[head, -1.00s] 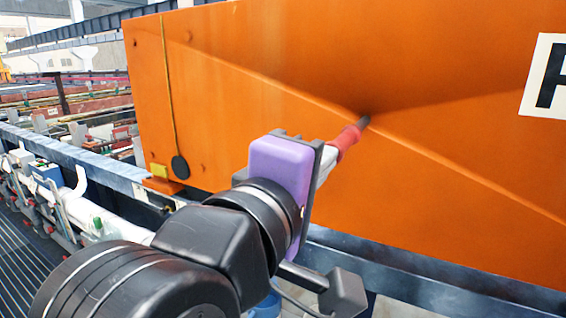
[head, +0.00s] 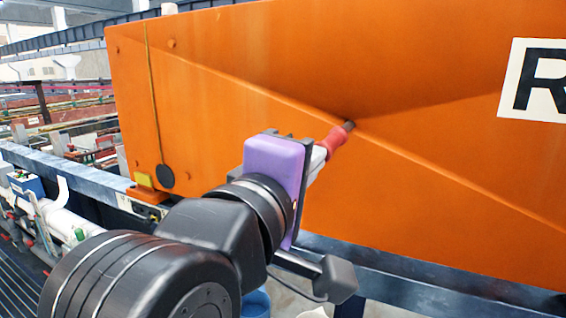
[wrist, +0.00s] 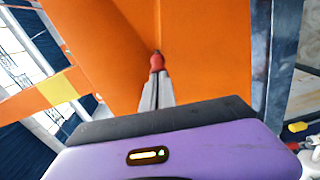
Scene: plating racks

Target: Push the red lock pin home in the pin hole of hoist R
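The orange hoist panel (head: 230,120) fills much of the head view and bears a white plate with a black R (head: 535,80). My gripper (head: 322,152) points away toward the panel, with its pale fingers closed on the red lock pin (head: 337,139). The pin's dark tip (head: 349,124) lies against the panel face in the picture, near its crease; I cannot tell whether it touches. In the wrist view, the red pin (wrist: 157,62) sticks out beyond the closed fingers (wrist: 155,93). I cannot make out the pin hole; the tip may cover it.
A yellow cord with a black disc (head: 166,177) hangs on the panel's left. A yellow block (head: 143,180) sits by the panel's lower left corner. A blue-grey rail (head: 430,285) runs below the panel. White pipes and tanks stand at the left.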

